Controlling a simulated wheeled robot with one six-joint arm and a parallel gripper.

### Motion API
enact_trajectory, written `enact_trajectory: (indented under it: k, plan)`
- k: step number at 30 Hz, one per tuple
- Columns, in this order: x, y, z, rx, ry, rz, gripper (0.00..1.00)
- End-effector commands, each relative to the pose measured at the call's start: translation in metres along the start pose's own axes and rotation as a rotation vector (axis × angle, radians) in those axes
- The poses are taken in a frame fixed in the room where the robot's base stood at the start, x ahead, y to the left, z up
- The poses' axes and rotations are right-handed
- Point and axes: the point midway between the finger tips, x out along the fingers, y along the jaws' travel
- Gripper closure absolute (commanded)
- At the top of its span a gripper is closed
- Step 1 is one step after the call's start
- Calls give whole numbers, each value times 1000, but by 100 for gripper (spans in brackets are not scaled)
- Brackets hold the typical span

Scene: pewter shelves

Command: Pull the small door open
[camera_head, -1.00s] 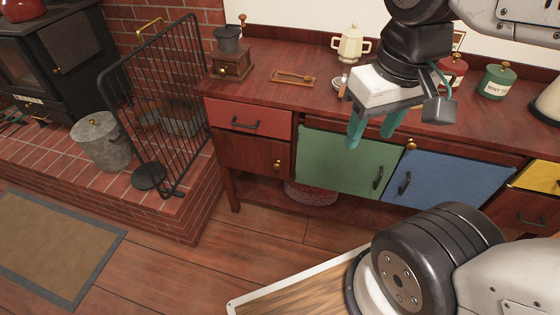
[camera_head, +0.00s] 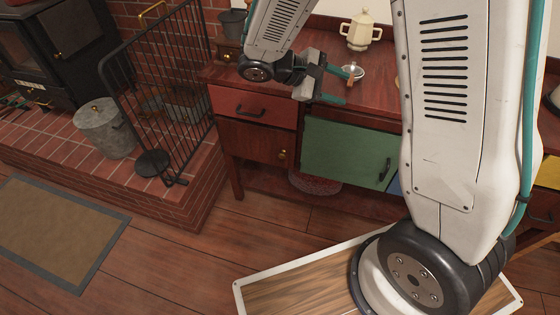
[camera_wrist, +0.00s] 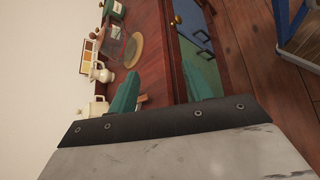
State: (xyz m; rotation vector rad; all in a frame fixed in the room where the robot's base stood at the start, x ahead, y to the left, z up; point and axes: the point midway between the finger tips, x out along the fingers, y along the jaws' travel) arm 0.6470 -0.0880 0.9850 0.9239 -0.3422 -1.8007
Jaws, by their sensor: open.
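A small reddish-brown wooden door (camera_head: 250,143) with a brass knob (camera_head: 282,154) is shut below the red drawer (camera_head: 252,107) at the cabinet's left end. A green door (camera_head: 345,153) with a dark handle is to its right and also looks shut. My gripper (camera_head: 353,86) is open and empty, its teal fingers pointing right, in front of the countertop and above the green door in the picture. It is up and to the right of the brass knob, not touching it. In the wrist view the open fingers (camera_wrist: 165,72) show with nothing between them; the small wooden door is not seen there.
A cream two-handled pot (camera_head: 361,32) stands on the countertop (camera_head: 315,48) behind my gripper. A black fire screen (camera_head: 165,95) and brick hearth (camera_head: 120,190) lie left of the cabinet. The wooden floor (camera_head: 225,235) before the small door is clear.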

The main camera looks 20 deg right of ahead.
Motion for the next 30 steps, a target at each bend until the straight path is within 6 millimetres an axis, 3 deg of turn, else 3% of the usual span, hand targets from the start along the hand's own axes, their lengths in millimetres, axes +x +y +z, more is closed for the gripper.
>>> enact_trajectory:
  k: [1,5,11,14,18,24,30]
  plan:
    - [1,-4,-24,-46,-17,65,50]
    - [1,-13,-81,-144,-41,245,50]
    - [2,-47,-170,-290,-40,518,50]
    - [4,-73,-211,-360,-23,644,50]
    - [10,-122,-268,-462,21,826,50]
    - [26,-201,-330,-592,109,1047,50]
    - [38,-251,-357,-662,177,1163,50]
